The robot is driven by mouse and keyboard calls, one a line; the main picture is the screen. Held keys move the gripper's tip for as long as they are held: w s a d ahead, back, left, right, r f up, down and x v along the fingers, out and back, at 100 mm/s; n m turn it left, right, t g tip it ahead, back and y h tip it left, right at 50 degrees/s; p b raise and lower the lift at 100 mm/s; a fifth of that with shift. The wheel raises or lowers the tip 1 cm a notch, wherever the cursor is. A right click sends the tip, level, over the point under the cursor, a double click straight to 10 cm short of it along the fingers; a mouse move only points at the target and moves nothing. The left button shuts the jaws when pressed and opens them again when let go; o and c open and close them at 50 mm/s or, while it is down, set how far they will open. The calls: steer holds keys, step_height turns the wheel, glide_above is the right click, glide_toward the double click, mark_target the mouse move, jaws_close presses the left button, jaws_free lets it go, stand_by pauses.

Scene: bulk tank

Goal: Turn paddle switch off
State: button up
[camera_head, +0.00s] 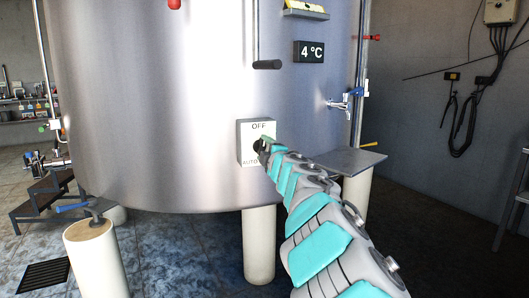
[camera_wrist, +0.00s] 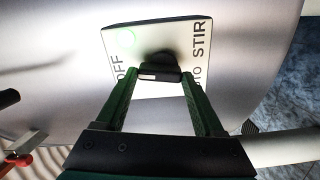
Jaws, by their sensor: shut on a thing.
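The switch box (camera_head: 243,146) is a white-faced plate on the tank's front, with OFF at its top and AUTO at its lower left. In the wrist view the plate (camera_wrist: 185,35) appears turned, with OFF at left and STIR at right; a green round mark is near one corner. The black paddle switch (camera_wrist: 158,62) stands out from the plate, with a small white mark on its end. My gripper (camera_wrist: 159,75) is shut on the paddle, one green finger on each side. In the head view my gripper (camera_head: 264,149) partly hides the paddle and the lower right of the plate.
The large steel tank (camera_head: 160,100) fills the view behind the switch. A 4 °C display (camera_head: 309,51), a black handle (camera_head: 267,64) and a tap (camera_head: 340,104) are on it. A grey shelf (camera_head: 345,161) juts out to the right, near my arm.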

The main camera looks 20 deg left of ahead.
steer(key=shift+n, duration=0.9)
steer(key=shift+a, duration=0.1)
steer(key=shift+f, duration=0.1)
steer(key=o, duration=1.4)
steer(key=shift+s, duration=0.1)
steer(key=shift+s+d+b, duration=0.3)
steer(key=shift+d+b, duration=0.05)
steer(key=shift+b+v, duration=0.5)
steer(key=shift+v, duration=2.9)
